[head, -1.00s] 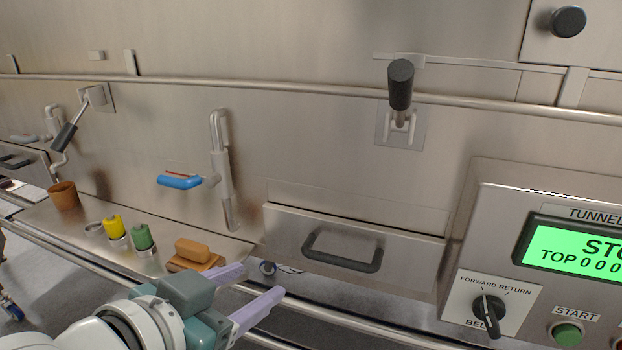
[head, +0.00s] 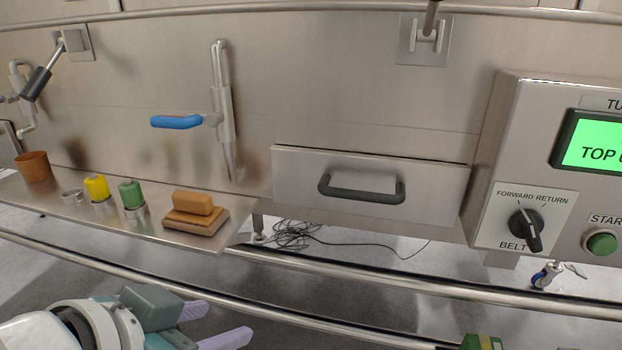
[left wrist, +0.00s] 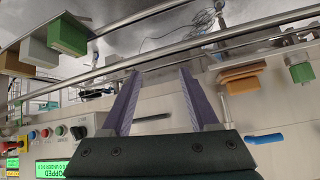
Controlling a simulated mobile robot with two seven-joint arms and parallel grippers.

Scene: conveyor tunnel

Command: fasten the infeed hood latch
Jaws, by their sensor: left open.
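Two lever latches are on the steel wall; I cannot tell which is the infeed hood latch. One sits on a plate (head: 424,42) at the top middle of the head view, its dark grip cut off by the upper edge. The other latch (head: 38,82), at the far left, has its dark grip hanging down at a slant from its mount. My left gripper (head: 222,322) is open and empty, low in the head view, below both latches and apart from them. Its spread lilac fingers (left wrist: 160,72) also show in the left wrist view. My right gripper is not in view.
A blue-handled lever (head: 178,122) and a drawer handle (head: 360,190) stick out from the wall. A shelf (head: 60,207) holds a brown cup, yellow and green items and a sponge. A control box (head: 510,110) stands at right. Rails (head: 300,268) run along the front.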

